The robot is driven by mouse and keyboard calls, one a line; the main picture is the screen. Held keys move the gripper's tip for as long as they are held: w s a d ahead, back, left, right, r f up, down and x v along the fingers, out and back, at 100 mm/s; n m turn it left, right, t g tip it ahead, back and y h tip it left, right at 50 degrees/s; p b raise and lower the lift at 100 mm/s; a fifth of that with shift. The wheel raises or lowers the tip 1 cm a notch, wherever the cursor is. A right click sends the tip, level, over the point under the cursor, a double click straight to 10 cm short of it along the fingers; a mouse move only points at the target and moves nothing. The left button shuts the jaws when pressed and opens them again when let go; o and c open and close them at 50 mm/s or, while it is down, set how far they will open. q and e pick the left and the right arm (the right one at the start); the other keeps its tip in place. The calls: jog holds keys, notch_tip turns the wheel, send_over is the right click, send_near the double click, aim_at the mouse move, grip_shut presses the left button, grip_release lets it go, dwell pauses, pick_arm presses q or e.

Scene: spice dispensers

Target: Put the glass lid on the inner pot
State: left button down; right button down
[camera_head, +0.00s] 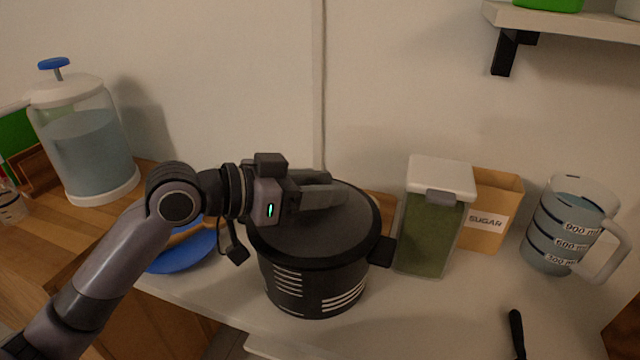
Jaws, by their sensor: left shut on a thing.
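A black pot (313,287) with pale stripes and a side handle stands on the white counter near the middle. A dark round lid (335,232) lies over its top, level or nearly so. It looks dark, and I cannot make out glass. My left gripper (328,192) reaches in from the left over the lid and is shut at its upper middle. The lid's knob is hidden by the fingers. I cannot tell whether the lid's rim touches the pot all around. No separate inner pot shows. My right gripper is not in view.
A clear container of green contents (428,228) stands close right of the pot, before a sugar bag (487,212). A measuring jug (562,232) is farther right. A blue plate (183,254) lies left, partly behind my arm. A water dispenser (90,150) stands back left.

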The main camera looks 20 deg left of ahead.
pick_arm(q)
jog(key=shift+f, duration=0.2)
jog(key=c, duration=0.6)
grip_release()
jog(key=b+v, duration=0.1)
jog(key=v, duration=0.6)
jog(key=shift+s, duration=0.1)
